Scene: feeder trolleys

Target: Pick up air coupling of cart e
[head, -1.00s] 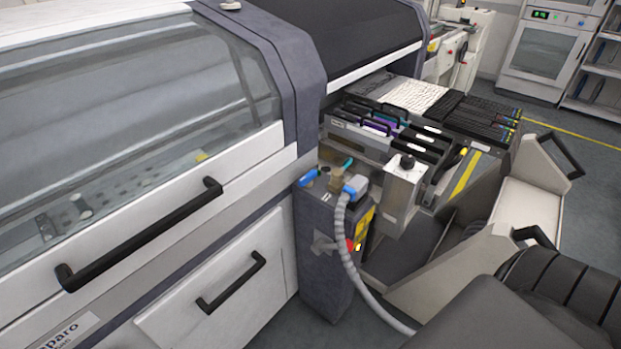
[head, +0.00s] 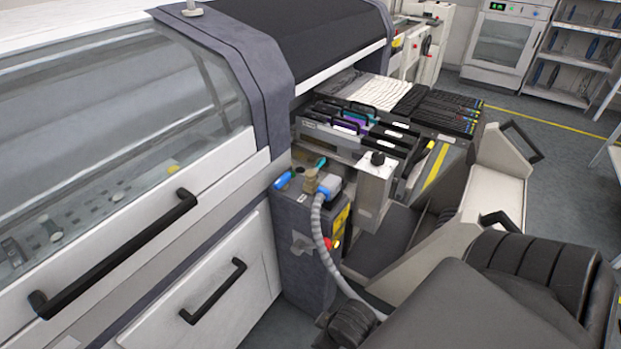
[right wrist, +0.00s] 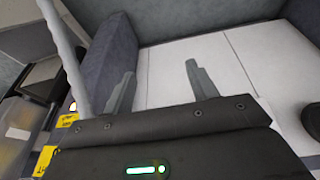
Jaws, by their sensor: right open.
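In the head view a dark grey post (head: 306,245) stands between the white machine and the feeder trolley. On its top are a blue fitting (head: 283,180), a small teal fitting (head: 320,163), a brass-coloured fitting (head: 311,178) and a blue-grey plug (head: 331,186) with a ribbed grey hose. I cannot tell which is the air coupling of cart e. My left gripper is not in view.
The feeder trolley (head: 400,275) behind the post carries several feeders (head: 350,125) and has black handles. The white machine (head: 215,285) with black handles fills the left side. A yellow floor line (head: 550,125) crosses the open floor at the right.

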